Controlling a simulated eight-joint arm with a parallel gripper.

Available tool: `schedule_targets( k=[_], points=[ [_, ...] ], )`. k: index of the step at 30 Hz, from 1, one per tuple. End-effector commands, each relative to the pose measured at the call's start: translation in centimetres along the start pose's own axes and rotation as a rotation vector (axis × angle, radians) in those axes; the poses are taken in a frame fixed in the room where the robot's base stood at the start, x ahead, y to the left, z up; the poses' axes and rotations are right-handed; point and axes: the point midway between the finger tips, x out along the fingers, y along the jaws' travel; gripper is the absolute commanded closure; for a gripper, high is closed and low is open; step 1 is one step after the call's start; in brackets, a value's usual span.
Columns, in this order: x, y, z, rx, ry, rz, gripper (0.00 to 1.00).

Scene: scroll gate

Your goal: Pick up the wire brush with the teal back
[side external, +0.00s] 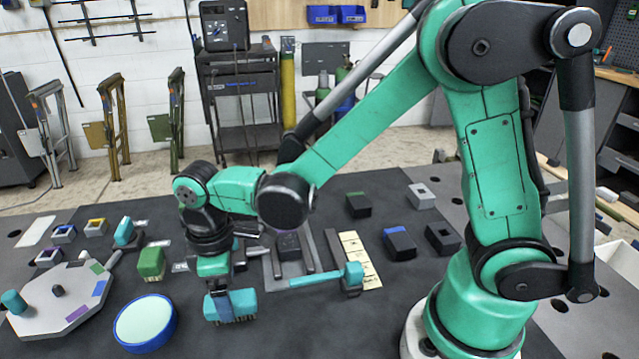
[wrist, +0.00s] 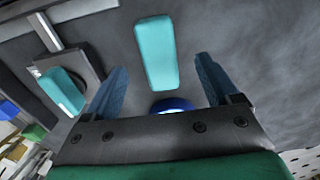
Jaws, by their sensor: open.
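The wire brush with the teal back (side external: 230,305) stands bristles down on the dark table, just below my gripper (side external: 215,272) in the side view. In the wrist view its long teal back (wrist: 155,52) shows between and beyond the fingers of my gripper (wrist: 157,72). My gripper is open, with a finger to either side of the brush in that picture and nothing seen held. Whether the fingertips reach down beside the brush cannot be told.
A blue-rimmed round dish (side external: 146,322) lies left of the brush. A teal-handled tool (side external: 320,280) lies to its right, near grey rails (side external: 272,268). Dark blocks (side external: 400,243) stand at right.

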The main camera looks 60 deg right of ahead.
Motion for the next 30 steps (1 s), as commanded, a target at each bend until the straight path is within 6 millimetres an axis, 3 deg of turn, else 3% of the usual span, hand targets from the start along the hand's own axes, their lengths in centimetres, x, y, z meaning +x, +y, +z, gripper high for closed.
schedule_targets(
  k=[7, 17, 18, 20, 26, 27, 30],
  points=[
    [2.6, 0.0, 0.0, 0.002, 0.001, 0.001, 0.18],
    [3.1, 0.0, 0.0, 0.003, 0.002, 0.001, 0.18],
    [3.1, 0.0, 0.0, 0.003, 0.002, 0.001, 0.21],
    [3.1, 0.0, 0.0, 0.003, 0.002, 0.001, 0.38],
    [3.1, 0.0, 0.0, 0.003, 0.002, 0.001, 0.95],
    [3.1, 0.0, 0.0, 0.003, 0.002, 0.001, 1.0],
    [3.1, 0.0, 0.0, 0.003, 0.002, 0.001, 1.0]
  ],
)
